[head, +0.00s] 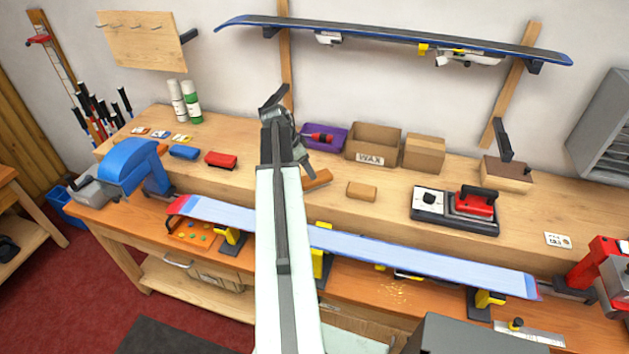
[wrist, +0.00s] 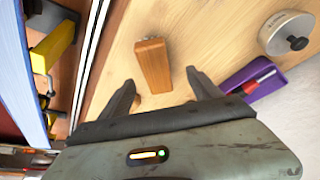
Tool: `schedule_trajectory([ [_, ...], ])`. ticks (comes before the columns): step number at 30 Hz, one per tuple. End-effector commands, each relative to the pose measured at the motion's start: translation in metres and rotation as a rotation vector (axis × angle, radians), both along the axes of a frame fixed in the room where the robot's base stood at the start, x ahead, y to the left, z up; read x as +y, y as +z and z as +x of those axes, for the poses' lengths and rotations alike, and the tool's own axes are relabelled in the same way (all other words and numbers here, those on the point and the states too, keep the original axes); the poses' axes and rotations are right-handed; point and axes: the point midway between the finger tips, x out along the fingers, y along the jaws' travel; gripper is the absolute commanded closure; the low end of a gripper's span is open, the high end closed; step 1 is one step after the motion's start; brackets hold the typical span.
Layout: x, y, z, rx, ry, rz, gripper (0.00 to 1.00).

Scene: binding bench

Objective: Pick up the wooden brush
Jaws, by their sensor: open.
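The wooden brush, an orange-brown block (wrist: 153,65), lies on the pale bench top in the wrist view. My gripper (wrist: 159,80) is open and empty, with one finger on each side of the block's near end in the wrist view. The block looks just beyond the fingertips; I cannot tell the height gap or any contact. In the head view my arm hides most of the gripper.
A purple tray (wrist: 254,76) with a red-handled tool is close to the right finger. A round cream item (wrist: 288,35) lies beyond it. A tan block (head: 361,191), a WAX box (head: 373,142) and a blue ski (head: 420,258) on yellow stands are nearby.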

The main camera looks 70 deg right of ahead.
Motion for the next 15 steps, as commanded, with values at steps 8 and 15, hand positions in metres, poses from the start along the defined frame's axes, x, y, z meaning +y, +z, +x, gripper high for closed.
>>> schedule_trajectory([
  [8,-0.006,-0.013,-0.013,-0.001,-0.015,0.001,0.27],
  [15,-0.011,-0.026,-0.017,0.0,-0.014,0.001,0.27],
])
